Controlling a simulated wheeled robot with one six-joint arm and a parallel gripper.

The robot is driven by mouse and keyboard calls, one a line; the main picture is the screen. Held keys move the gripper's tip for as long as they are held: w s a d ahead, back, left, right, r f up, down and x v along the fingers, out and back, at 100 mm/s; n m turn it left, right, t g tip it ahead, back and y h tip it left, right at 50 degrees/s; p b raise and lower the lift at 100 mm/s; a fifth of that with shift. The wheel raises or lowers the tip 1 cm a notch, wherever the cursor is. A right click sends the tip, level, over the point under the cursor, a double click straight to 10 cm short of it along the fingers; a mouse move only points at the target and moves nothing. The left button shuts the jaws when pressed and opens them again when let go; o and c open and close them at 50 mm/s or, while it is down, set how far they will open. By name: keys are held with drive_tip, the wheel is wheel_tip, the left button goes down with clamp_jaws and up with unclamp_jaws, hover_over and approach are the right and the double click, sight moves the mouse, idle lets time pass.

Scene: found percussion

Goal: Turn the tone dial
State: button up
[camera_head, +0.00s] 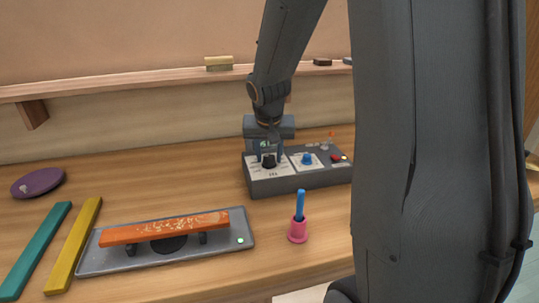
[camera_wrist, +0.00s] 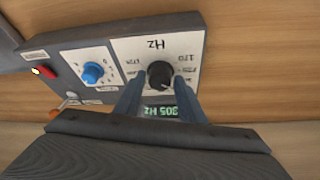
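A dark control box (camera_head: 300,183) stands on the wooden table under my arm. Its tone dial, a black knob (camera_wrist: 160,74) on a white plate marked Hz, also shows in the head view (camera_head: 268,160). A green display (camera_wrist: 160,111) next to it appears to read 305 Hz, upside down in the wrist view. My gripper (camera_wrist: 158,82) is over the black knob, one finger at each side of it. The fingers look spread, with the knob between their tips. Whether they touch the knob I cannot tell.
An orange bar (camera_head: 165,228) rests on a grey tray (camera_head: 110,264); yellow (camera_head: 73,245) and teal bars (camera_head: 36,250) lie left.

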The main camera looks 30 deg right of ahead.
drive_tip(key=c, duration=0.7)
drive_tip(key=shift+o, duration=0.2)
drive_tip(key=shift+w+f+m+b, duration=0.15)
drive_tip(key=shift+m+b, duration=0.35)
drive_tip(key=shift+b, duration=0.65)
drive_tip(key=m+b, duration=0.1)
drive_tip(key=b, duration=0.2)
drive_tip(key=shift+a+g+h, duration=0.15)
drive_tip(key=shift+g+h, duration=0.15)
drive_tip(key=shift+h, duration=0.1)
drive_tip(key=m+g+h+b, duration=0.1)
drive_tip(key=m+b, duration=0.2)
drive_tip(key=b, duration=0.1)
drive_tip(key=shift+m, duration=0.4)
drive_tip(key=o, duration=1)
drive_tip(key=shift+o, duration=0.2)
